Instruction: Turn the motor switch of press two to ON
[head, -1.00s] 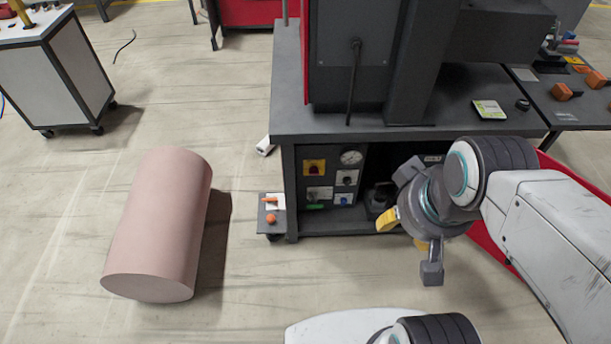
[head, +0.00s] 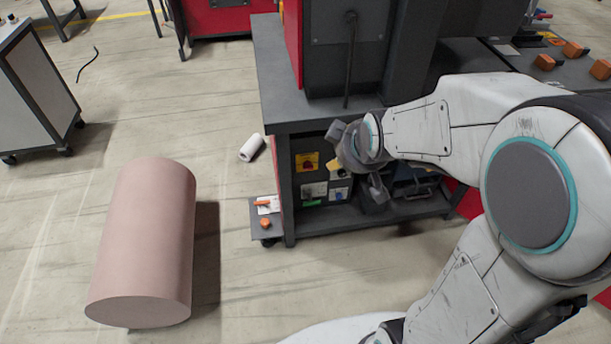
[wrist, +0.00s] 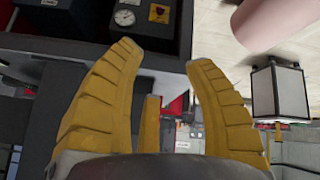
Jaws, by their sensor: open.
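The press's control panel shows under the bench in the head view. A red knob on a yellow plate (head: 307,162) is at its upper left. Pale-plated controls sit below it, one at the left (head: 313,190) and one with a blue part (head: 338,194). Their labels are too small to read, so I cannot tell which is the motor switch. My gripper (head: 338,163) is in front of the panel's right part and hides some of it. In the wrist view, its yellow fingers (wrist: 163,58) are spread and empty. The yellow plate (wrist: 158,12) and a round gauge (wrist: 124,18) lie beyond them.
The bench top (head: 278,85) overhangs the panel. A small low shelf (head: 262,233) with orange items stands left of the bench. A white roll (head: 251,147) lies behind.

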